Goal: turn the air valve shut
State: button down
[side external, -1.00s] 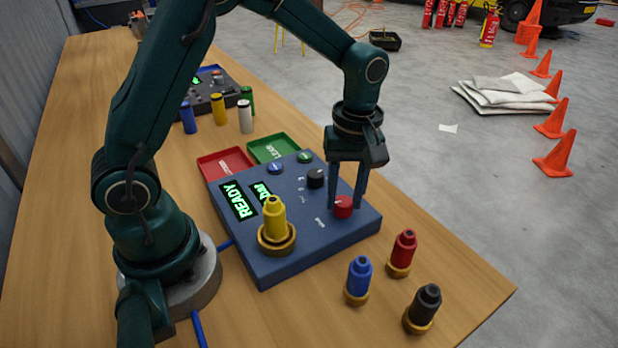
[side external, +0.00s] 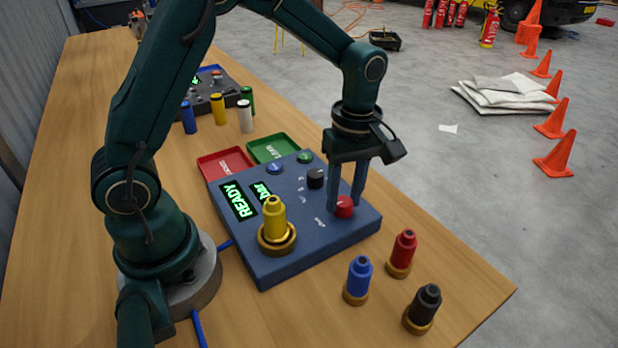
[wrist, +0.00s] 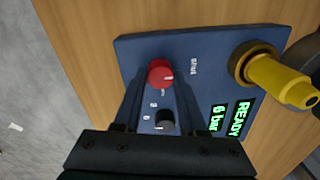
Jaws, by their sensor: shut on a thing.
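The air valve is a red round knob (side external: 344,206) on the sloped top of a blue control box (side external: 300,235), near its right edge. My gripper (side external: 346,203) points down over it, with one finger on each side, shut on the knob. In the wrist view the red knob (wrist: 159,70) sits between my two fingertips. A white mark on it points right, roughly toward the printed word "shut" (wrist: 194,66). Whether the mark lines up fully with the word is hard to tell. The display (wrist: 228,118) reads READY and 6 bar.
A black knob (side external: 316,178) stands close behind my fingers. A yellow cylinder (side external: 275,218) stands in a brass ring on the box. Red (side external: 402,252), blue (side external: 358,278) and black (side external: 424,306) cylinders stand in front. Red (side external: 226,163) and green (side external: 273,149) trays lie behind.

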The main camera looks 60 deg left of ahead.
aim_at(345, 199)
jog(key=shift+c, duration=2.3)
grip_release()
jog(key=shift+r, duration=0.1)
jog(key=shift+w+r, duration=0.1)
jog(key=shift+r, duration=2.4)
